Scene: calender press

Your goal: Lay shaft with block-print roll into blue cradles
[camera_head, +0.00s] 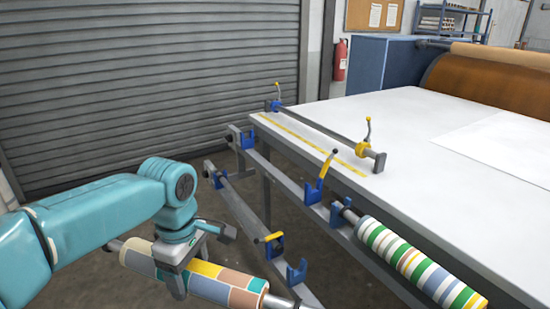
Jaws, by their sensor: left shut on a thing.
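The block-print roll (208,287), patterned in cream, orange, teal, yellow and brown blocks, is at the lower left. Bare grey shaft ends (112,245) show at both sides of it. My left gripper (178,272) is shut on the roll around its middle and holds it tilted in the picture, left end higher. Blue cradles sit on two grey rails: an upper one (312,192) with a raised yellow lever, and lower ones (297,271) and (218,180) to the right of and beyond the roll. The roll is apart from the cradles. My right gripper is not in view.
A striped roll (415,265) lies along the upper rail, its shaft end at a blue cradle (337,214). The white table (440,170) carries a grey bar with yellow-handled clamps. A grey shutter (150,80) stands behind. Open floor lies between roll and lower rail.

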